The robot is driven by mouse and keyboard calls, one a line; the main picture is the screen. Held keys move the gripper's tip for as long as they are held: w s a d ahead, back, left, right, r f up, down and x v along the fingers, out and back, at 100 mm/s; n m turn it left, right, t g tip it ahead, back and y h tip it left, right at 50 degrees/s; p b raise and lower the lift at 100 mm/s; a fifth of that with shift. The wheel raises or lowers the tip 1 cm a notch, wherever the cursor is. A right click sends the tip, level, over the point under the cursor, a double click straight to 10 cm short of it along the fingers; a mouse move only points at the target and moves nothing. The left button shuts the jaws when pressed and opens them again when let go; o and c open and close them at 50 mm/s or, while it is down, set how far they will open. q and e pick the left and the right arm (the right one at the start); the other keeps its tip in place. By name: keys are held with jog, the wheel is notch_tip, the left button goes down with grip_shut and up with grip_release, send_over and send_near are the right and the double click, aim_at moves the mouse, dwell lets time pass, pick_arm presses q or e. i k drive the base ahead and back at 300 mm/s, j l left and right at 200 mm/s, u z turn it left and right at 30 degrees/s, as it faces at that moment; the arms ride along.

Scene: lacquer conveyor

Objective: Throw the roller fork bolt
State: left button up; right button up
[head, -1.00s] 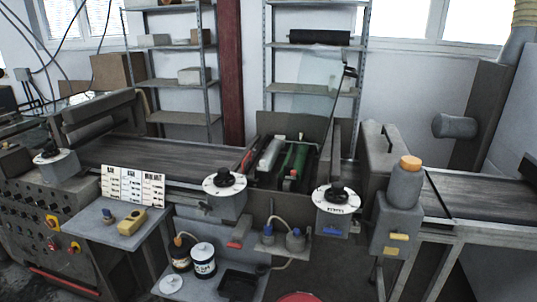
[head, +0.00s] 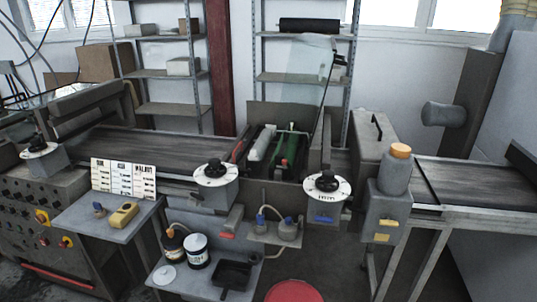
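The conveyor machine stands ahead, with an open roller bay holding a pale roller (head: 262,141) and a green roller (head: 290,148). A clear guard (head: 300,75) is tilted up above the bay. Below it are small coloured handles: a red one (head: 227,235), a blue one (head: 325,219), and two yellow ones on the grey box at the right (head: 383,224). I cannot tell which of these, if any, is the roller fork bolt. Neither of my grippers is in view.
Dials on white discs (head: 215,172) (head: 327,186) flank the bay. A side table (head: 85,222) bears cards and a yellow block. A lower shelf (head: 190,287) holds jars and a black tray (head: 232,275). A red round bin (head: 293,292) stands on the floor. The right belt (head: 475,187) is clear.

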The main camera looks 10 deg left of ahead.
aim_at(284, 161)
jog(key=i+j+u, duration=0.15)
jog(key=j, duration=0.25)
jog(key=i+j+u, duration=0.15)
jog(key=j, duration=0.25)
jog(key=i+j+u, duration=0.15)
jog(key=j, duration=0.2)
